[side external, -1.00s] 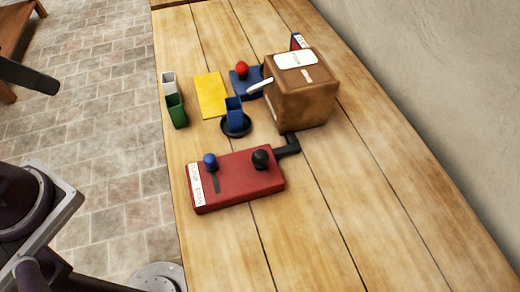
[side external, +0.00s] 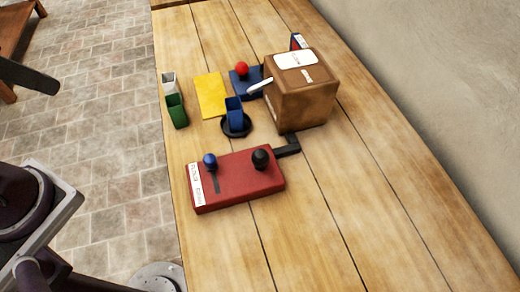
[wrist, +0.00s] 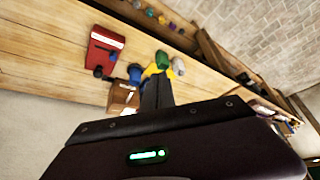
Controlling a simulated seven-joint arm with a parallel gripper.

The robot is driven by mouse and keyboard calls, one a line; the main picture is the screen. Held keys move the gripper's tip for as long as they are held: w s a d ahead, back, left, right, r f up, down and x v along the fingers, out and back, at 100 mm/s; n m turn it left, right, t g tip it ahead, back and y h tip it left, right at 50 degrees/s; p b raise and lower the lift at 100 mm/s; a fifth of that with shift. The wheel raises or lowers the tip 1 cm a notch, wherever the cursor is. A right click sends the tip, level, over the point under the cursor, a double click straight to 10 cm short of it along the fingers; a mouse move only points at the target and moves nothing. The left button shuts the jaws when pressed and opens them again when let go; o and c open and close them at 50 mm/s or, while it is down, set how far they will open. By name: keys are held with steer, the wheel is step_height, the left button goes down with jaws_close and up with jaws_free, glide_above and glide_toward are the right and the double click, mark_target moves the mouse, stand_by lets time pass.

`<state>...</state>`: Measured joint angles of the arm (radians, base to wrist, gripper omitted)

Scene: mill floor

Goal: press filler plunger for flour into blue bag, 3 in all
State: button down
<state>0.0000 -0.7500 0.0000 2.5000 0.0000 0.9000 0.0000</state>
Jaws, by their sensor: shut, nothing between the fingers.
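In the side external view a blue bag (side external: 234,111) stands on a round black dish (side external: 237,131), beside a brown box (side external: 302,98) with a pale spout-like lever (side external: 260,86). A red ball knob (side external: 242,68) sits on a blue base (side external: 240,82) behind it. A red box (side external: 235,180) carries a blue knob (side external: 210,160) and a black knob (side external: 261,158). The labels are too small to read, so I cannot tell which knob is the filler plunger. In the wrist view my gripper (wrist: 157,85) is shut and empty, apart from the bench things.
A green bag (side external: 176,111) and a white bag (side external: 169,82) stand at the bench's left edge. A yellow mat (side external: 210,95) lies flat beside them. The wooden bench (side external: 370,210) is clear in front and at right. A wall (side external: 450,100) runs along its right side.

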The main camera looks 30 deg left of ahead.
stand_by(0.5)
steer(key=w+a+m+y, duration=0.2)
steer(key=w+m, duration=0.4)
steer(key=m, duration=0.1)
steer(key=w+d+f+m+t+h, duration=0.1)
steer(key=w+d+m+t, duration=0.3)
steer(key=w+d+m, duration=0.5)
steer(key=d+f+m+g+h, duration=0.1)
steer(key=d+f+m+h, duration=0.2)
steer(key=d+m, duration=0.6)
steer(key=d+f+m+g+h, duration=0.1)
steer(key=d+f+m+h, duration=0.2)
steer(key=d+m, duration=0.5)
steer(key=shift+d+f+m, duration=0.4)
steer(key=shift+d+f, duration=0.05)
steer(key=shift+f, duration=0.35)
